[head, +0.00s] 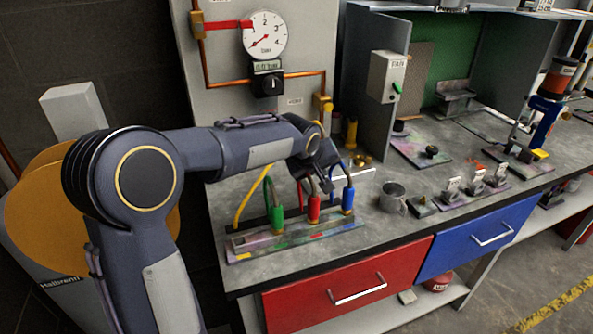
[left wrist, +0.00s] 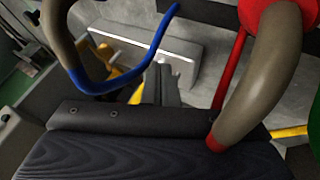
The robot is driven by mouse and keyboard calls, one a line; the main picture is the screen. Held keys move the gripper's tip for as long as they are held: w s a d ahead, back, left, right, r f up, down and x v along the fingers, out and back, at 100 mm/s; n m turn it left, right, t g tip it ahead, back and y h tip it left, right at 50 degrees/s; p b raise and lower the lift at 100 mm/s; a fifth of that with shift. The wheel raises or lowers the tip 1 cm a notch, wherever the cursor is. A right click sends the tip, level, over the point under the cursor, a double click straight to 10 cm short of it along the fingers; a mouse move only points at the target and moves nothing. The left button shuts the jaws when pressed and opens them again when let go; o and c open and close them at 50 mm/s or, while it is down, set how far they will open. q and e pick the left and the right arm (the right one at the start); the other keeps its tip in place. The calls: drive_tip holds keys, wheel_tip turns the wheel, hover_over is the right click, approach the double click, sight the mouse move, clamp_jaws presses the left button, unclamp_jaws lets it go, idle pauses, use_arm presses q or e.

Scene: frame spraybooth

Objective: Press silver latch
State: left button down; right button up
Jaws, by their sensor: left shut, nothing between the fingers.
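My left gripper (head: 326,184) is shut and empty, low over the bench among the hose ends. In the left wrist view its closed fingers (left wrist: 161,82) point at a pale silver bar-like piece (left wrist: 150,48). A bright metal bar (head: 356,172) also shows just behind the hoses in the head view. I cannot tell for certain which piece is the silver latch, or whether the fingertips touch anything. The red coupling (head: 313,209) and blue coupling (head: 347,200) stand close to the gripper, with the green coupling (head: 277,218) to the left. My right gripper is not in view.
The couplings stand on a paint-stained strip (head: 295,238). A blue hose (left wrist: 105,88) and a thick grey-brown hose (left wrist: 255,85) flank the fingers. A metal mug (head: 393,198) stands to the right.

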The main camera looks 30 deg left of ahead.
use_arm(q)
drive_tip(key=shift+a, duration=0.1)
drive_tip(key=shift+w+a, duration=0.1)
drive_tip(key=shift+a, duration=0.6)
drive_tip(key=shift+r, duration=0.1)
drive_tip(key=v, duration=0.7)
drive_tip(key=shift+s+r, duration=0.25)
